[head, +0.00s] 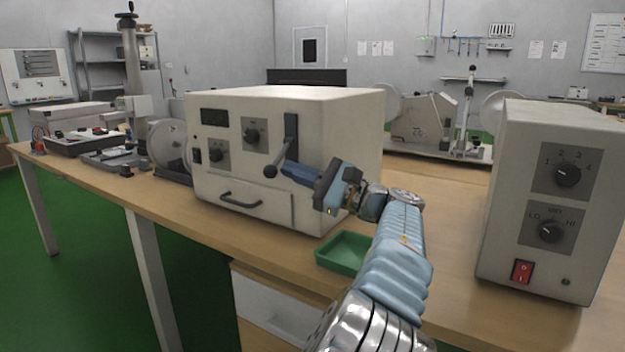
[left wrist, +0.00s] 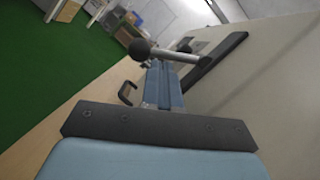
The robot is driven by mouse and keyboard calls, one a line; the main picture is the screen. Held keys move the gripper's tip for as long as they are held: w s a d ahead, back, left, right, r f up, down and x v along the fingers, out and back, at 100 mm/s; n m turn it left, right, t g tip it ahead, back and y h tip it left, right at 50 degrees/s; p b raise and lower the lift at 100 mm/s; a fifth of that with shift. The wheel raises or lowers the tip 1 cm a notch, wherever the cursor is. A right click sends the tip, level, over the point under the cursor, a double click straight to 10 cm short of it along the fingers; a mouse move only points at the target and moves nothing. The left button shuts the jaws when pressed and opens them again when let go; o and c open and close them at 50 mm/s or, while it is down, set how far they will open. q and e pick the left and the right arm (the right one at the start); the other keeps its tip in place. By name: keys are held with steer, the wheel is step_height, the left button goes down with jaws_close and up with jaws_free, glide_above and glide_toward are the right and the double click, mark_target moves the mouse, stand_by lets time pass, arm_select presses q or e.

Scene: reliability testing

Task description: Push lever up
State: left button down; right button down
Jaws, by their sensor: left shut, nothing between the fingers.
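The lever has a dark ball knob (head: 270,171) on a rod that sticks out from a tall black slot plate (head: 291,135) on the front of a cream box. In the head view the knob sits low, near the plate's lower end. In the left wrist view the knob (left wrist: 140,48) and its grey rod (left wrist: 178,55) lie across the picture just beyond my fingertips. My left gripper (head: 285,169) is shut and empty, its blue fingers close beside the knob. I cannot tell whether they touch the lever. My right gripper is not in view.
The cream box (head: 345,125) stands on a wooden table (head: 450,205) and has a drawer handle (head: 240,201) low on its front. A green tray (head: 345,250) lies under my arm. A second box with dials (head: 560,205) stands at the right.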

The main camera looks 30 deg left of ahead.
arm_select(q)
steer(key=shift+a, duration=0.15)
step_height(320, 180, up, 6)
steer(key=s+m+t+p, duration=0.2)
steer(key=m+t+p, duration=0.4)
steer(key=m, duration=0.9)
steer(key=p, duration=0.3)
steer(key=shift+s+f+m+t+p, duration=0.2)
steer(key=shift+s+m+t+p, duration=0.1)
steer(key=shift+s+p, duration=0.1)
stand_by(0.8)
steer(key=shift+w+a+r, duration=0.1)
steer(key=shift+r, duration=0.3)
stand_by(0.4)
